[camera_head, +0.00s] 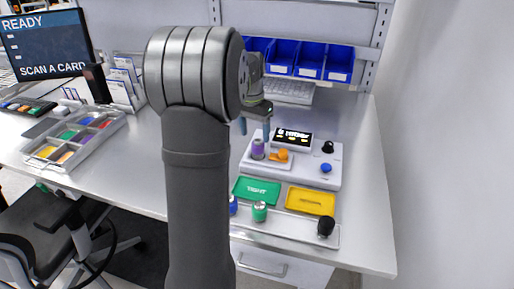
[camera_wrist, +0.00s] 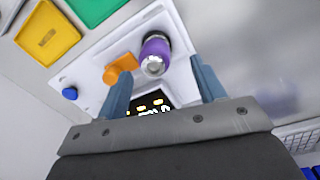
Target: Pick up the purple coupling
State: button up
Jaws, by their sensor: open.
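The purple coupling (camera_wrist: 156,52) stands on the white device (camera_wrist: 186,60) in the wrist view, its metal end facing the camera. In the head view the purple coupling (camera_head: 258,149) stands upright on the left part of the white device (camera_head: 330,172). My gripper (camera_wrist: 160,86) is open and empty, with a blue-grey finger on each side. The coupling lies beyond the fingertips, roughly in line with the gap between them. In the head view my gripper (camera_head: 255,124) is above the coupling, its fingers partly hidden by my arm.
An orange piece (camera_head: 283,155) sits close beside the coupling. A blue knob (camera_head: 326,168), a black knob (camera_head: 327,147) and a lit display (camera_head: 293,138) are on the device. Green (camera_head: 257,190) and yellow (camera_head: 310,201) trays lie in front. Blue bins (camera_head: 311,58) are behind.

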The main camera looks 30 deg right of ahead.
aim_at(256, 139)
jog(key=f, duration=0.4)
jog(key=shift+s+d+f, duration=0.2)
jog(key=shift+f, duration=0.1)
jog(key=shift+c, duration=0.2)
jog(key=c, duration=1.1)
